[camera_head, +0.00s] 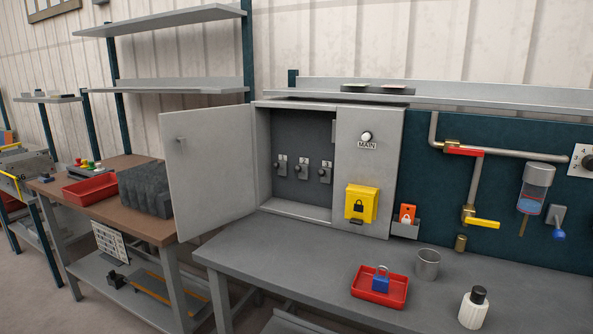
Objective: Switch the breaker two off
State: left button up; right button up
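The grey electrical cabinet (368,115) stands on the workbench with its left door (212,160) swung open. Inside, three small breakers sit in a row: a left one (282,164), a middle one (301,168) and a right one (325,172). Each has a light plate with a dark lever. The plate markings are too small to read, and I cannot tell the lever positions for sure. Neither of my grippers is in view.
The right cabinet panel carries a MAIN knob (366,137) and a yellow lock box (361,203). On the bench (280,254) are a red tray (366,296) with a blue padlock (381,279), a metal cup (428,264) and a white bottle (473,310). The bench before the breakers is clear.

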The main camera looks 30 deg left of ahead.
aim_at(298, 168)
jog(key=u, duration=2.75)
jog(key=i, duration=1.5)
jog(key=z, duration=1.75)
